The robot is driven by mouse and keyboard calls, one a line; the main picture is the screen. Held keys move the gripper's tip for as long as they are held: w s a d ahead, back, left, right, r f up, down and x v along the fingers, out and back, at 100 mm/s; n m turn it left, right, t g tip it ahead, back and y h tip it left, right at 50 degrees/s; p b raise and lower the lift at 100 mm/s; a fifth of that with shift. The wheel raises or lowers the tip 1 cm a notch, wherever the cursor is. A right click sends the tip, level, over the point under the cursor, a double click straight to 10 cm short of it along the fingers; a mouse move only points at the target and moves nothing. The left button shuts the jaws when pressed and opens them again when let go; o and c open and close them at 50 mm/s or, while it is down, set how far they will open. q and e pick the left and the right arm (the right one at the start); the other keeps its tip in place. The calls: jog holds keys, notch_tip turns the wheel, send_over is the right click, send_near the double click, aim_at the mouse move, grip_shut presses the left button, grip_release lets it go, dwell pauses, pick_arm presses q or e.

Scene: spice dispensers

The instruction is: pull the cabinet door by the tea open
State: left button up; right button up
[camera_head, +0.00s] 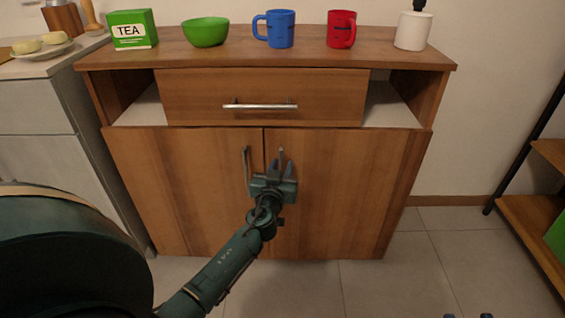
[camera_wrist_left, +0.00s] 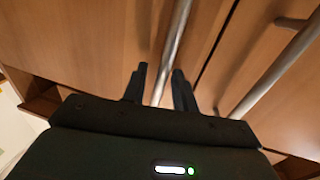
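The tea box (camera_head: 132,30), green and white, stands at the left end of the cabinet top. Below are two shut wooden doors: the left door (camera_head: 190,190) on the tea side and the right door (camera_head: 345,190). The left door's upright metal handle (camera_head: 247,168) is free, just left of my left gripper (camera_head: 279,168). That gripper is open, its fingers on either side of the right door's handle (camera_head: 281,153). In the left wrist view this handle (camera_wrist_left: 173,48) runs between the fingers with gaps; the left door's handle (camera_wrist_left: 275,70) is at right. My right gripper (camera_head: 467,316) shows only separated fingertips.
A drawer (camera_head: 200,95) with a horizontal handle (camera_head: 260,106) is above the doors. A green bowl (camera_head: 205,32), blue mug (camera_head: 280,29), red mug (camera_head: 341,29) and white container (camera_head: 413,31) stand on top. A wooden shelf (camera_head: 535,215) is at right. The floor in front is clear.

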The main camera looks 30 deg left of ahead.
pick_arm(q)
jog(key=shift+c, duration=0.5)
grip_shut()
